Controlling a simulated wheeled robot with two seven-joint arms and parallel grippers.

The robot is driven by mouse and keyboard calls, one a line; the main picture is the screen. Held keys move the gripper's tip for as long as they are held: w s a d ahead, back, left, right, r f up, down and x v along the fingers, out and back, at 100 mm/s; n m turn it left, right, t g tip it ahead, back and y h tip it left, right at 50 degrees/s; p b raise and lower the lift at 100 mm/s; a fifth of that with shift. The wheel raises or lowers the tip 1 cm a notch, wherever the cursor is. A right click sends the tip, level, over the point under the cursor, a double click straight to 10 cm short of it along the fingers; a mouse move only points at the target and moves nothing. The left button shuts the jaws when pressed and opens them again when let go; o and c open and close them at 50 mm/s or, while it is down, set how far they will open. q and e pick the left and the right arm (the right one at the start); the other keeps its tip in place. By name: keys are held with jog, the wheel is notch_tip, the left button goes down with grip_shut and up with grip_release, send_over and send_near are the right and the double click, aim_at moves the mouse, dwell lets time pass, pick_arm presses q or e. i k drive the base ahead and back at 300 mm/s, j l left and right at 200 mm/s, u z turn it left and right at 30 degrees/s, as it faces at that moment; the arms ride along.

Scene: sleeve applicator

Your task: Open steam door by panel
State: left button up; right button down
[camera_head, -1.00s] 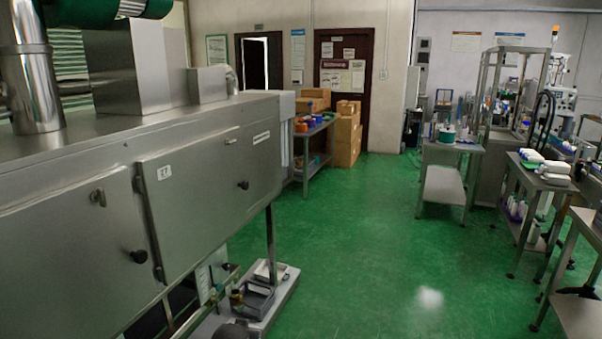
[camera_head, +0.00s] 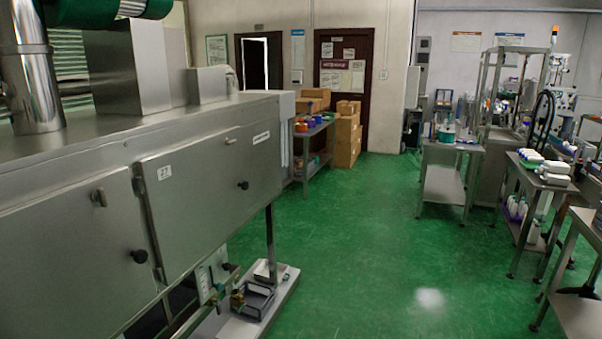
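The steam machine (camera_head: 150,135), a long stainless steel housing, fills the left side of the view. Its front carries two steel door panels that look shut. Neither of my grippers is in view.
Steel tables (camera_head: 450,147) with bottles stand at the right. Cardboard boxes (camera_head: 345,135) stand at the back. The green floor (camera_head: 380,240) between is clear.

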aim_at(73, 266)
jog(key=u, duration=1.35)
